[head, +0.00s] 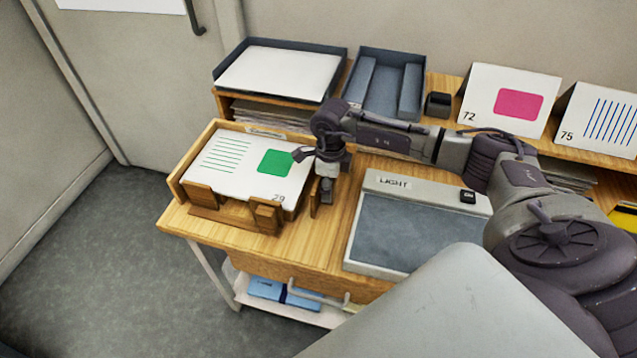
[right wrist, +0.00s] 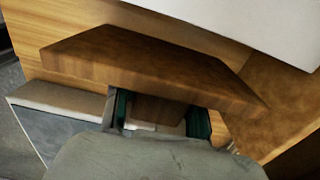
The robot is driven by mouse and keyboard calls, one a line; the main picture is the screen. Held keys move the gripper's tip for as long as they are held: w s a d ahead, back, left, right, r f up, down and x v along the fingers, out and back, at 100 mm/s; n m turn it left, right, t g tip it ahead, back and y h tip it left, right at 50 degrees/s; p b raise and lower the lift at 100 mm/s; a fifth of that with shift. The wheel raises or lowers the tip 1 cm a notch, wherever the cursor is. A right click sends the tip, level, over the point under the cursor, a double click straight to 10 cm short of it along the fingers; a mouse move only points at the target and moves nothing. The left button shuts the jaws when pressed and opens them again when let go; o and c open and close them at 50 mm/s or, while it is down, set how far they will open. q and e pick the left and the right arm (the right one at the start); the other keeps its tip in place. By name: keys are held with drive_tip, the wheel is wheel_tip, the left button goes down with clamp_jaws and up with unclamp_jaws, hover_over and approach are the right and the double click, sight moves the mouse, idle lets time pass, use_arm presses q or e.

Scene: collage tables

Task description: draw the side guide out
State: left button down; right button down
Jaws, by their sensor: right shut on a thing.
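A wooden tray (head: 198,157) on the desk holds a stack of white sheets (head: 236,164) with green lines and a green square. The side guide (head: 314,198) is a small upright wooden plate at the tray's right side, partly hidden by my right gripper (head: 328,186). In the right wrist view the guide (right wrist: 140,66) is a brown wooden plate, and my right gripper (right wrist: 158,115) is shut on the block behind it. The plate stands apart from the white sheets in that view. My left gripper is not in view.
A light box (head: 410,235) lies close to the right of the gripper. Behind stand a dark paper tray (head: 340,77), a blue-grey tray (head: 385,85), a small black box (head: 438,104) and cards (head: 507,98). The desk's front edge has a drawer handle (head: 318,294).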

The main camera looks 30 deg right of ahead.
drive_tip(key=shift+s+d, duration=0.75)
drive_tip(key=shift+s, duration=0.05)
drive_tip(key=c, duration=0.9)
unclamp_jaws()
drive_tip(key=shift+o, duration=1.3)
drive_tip(key=shift+s, duration=0.1)
